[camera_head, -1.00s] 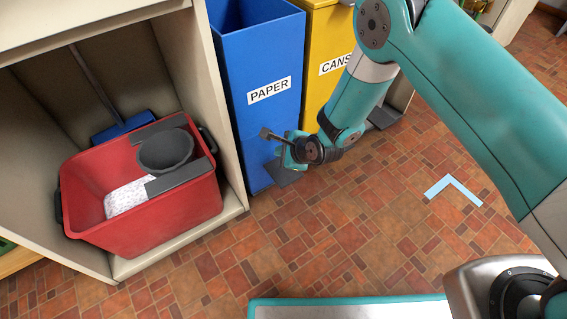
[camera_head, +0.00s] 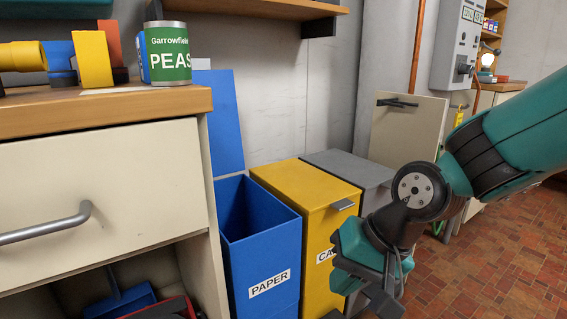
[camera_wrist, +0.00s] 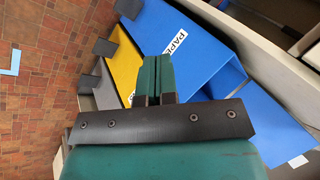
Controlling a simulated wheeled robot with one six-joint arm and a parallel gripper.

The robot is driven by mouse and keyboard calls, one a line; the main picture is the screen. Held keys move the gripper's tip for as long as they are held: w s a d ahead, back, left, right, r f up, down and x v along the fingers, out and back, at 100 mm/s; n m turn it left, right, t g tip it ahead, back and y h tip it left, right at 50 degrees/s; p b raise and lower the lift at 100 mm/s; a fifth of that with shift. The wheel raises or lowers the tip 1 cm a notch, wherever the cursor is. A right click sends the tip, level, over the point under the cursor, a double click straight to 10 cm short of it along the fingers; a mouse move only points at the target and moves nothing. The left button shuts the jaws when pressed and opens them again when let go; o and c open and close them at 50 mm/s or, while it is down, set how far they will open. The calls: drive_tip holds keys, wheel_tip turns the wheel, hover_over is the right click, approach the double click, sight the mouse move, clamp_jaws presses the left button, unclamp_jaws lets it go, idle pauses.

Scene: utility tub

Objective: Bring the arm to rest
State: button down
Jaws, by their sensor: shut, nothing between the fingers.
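My gripper (camera_head: 378,290) hangs in the lower right of the head view, in front of the yellow bin and the grey bin. In the wrist view its two teal fingers (camera_wrist: 152,75) are pressed together with nothing between them. My teal arm comes in from the right edge of the head view, with its dark wrist joint bent downward. The gripper appears apart from the bins, though its tips overlap them in the picture.
A blue PAPER bin (camera_head: 262,245) stands open beside a yellow bin (camera_head: 318,205) and a grey bin (camera_head: 350,170). A drawer cabinet (camera_head: 110,190) stands left, with a PEAS can (camera_head: 168,55) on top. Tiled floor (camera_head: 500,240) at right is clear.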

drive_tip(key=s+d+r+n+g+h+p, duration=0.1)
drive_tip(key=s+d+r+n, duration=0.25)
drive_tip(key=s, duration=0.35)
drive_tip(key=s+d+r+n+g+p, duration=0.1)
drive_tip(key=s+d+r+n+p, duration=0.1)
drive_tip(key=s+d+r+n, duration=0.25)
wheel_tip(320, 180, up, 38)
drive_tip(key=s+a+p, duration=0.1)
drive_tip(key=p, duration=3.6)
drive_tip(key=shift+s+a, duration=0.2)
drive_tip(key=shift+a, duration=0.2)
